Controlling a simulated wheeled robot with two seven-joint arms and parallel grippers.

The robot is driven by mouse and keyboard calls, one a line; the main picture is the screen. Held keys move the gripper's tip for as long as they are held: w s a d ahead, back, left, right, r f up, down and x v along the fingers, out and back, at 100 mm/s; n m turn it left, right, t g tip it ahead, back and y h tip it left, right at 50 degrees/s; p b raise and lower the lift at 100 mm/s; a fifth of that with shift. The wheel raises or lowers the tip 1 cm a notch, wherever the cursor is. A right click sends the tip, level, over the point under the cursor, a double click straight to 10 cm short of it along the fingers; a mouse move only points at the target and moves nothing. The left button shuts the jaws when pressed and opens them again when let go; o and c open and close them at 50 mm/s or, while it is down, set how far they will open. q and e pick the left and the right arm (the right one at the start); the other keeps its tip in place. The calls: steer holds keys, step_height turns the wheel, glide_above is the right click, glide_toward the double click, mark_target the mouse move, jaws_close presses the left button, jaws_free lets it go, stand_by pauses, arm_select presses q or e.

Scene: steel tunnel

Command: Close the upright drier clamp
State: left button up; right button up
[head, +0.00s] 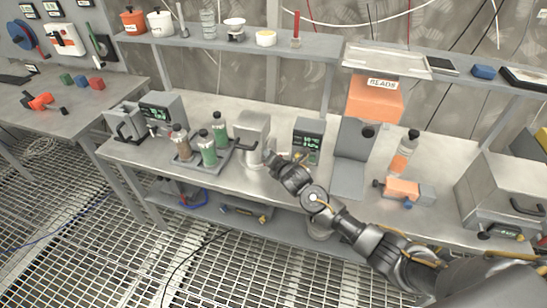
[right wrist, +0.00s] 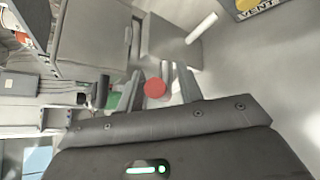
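A grey box (right wrist: 172,42) with a pale rod (right wrist: 201,28) lies just beyond the fingertips. I cannot make out the clamp's position, and the arm hides part of the area in the head view. My left gripper is not in view.
A tray with several capped bottles (head: 208,152) stands left of the gripper. A unit with a green display (head: 308,142) and a tall grey stand (head: 354,142) are to the right. A shelf (head: 320,50) runs above the bench.

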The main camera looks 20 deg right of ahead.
steer(key=shift+d, duration=0.15)
steer(key=shift+s+r, duration=0.2)
steer(key=shift+s, duration=0.3)
steer(key=b+v, duration=0.1)
steer(key=v, duration=0.8)
steer(key=shift+s+r, duration=0.25)
steer(key=shift+s, duration=0.05)
